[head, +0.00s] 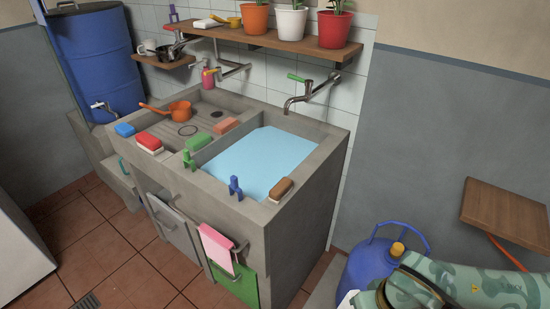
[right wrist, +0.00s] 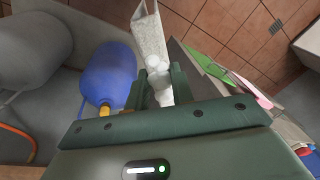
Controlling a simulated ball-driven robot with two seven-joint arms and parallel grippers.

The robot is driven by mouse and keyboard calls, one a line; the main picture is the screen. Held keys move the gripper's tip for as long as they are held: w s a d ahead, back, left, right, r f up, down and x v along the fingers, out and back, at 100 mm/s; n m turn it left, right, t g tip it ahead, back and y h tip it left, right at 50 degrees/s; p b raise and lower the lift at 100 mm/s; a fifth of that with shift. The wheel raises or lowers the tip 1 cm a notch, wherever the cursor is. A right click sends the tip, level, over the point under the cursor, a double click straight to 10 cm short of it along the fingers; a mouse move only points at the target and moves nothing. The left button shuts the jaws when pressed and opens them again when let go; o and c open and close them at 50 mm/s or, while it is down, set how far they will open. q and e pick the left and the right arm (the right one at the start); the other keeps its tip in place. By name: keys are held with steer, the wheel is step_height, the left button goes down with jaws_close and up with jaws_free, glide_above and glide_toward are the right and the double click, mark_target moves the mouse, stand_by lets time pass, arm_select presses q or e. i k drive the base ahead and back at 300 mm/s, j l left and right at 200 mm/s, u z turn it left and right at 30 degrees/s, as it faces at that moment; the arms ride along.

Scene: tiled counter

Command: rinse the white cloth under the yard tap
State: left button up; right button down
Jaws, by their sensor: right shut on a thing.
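My right gripper (right wrist: 161,84) is shut on the white cloth (right wrist: 160,97), bunched between its fingers in the right wrist view. A pale strip runs beyond the fingers; I cannot tell if it is cloth. In the head view, a small white part of the cloth (head: 347,300) shows at the lower edge beside my right arm, right of the sink. The metal tap with a green handle (head: 305,95) is on the tiled wall above the right basin, which holds light blue water (head: 262,160). My left gripper is not in view.
A blue canister (head: 370,265) stands beside the concrete sink (head: 305,215). Brushes and sponges line its rim, with a green clip (head: 188,160) and a blue clip (head: 235,189). An orange pan (head: 180,110) sits on the left side. A pink cloth (head: 216,248) hangs in front.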

mark_target(176, 31)
steer(key=i+j+z, duration=0.2)
steer(key=j+z, duration=0.2)
steer(key=i+j+z, duration=0.15)
steer(key=j+z, duration=0.65)
steer(key=j, duration=0.15)
steer(key=j+z, duration=0.45)
steer(key=i+j, duration=0.05)
steer(key=j, duration=0.05)
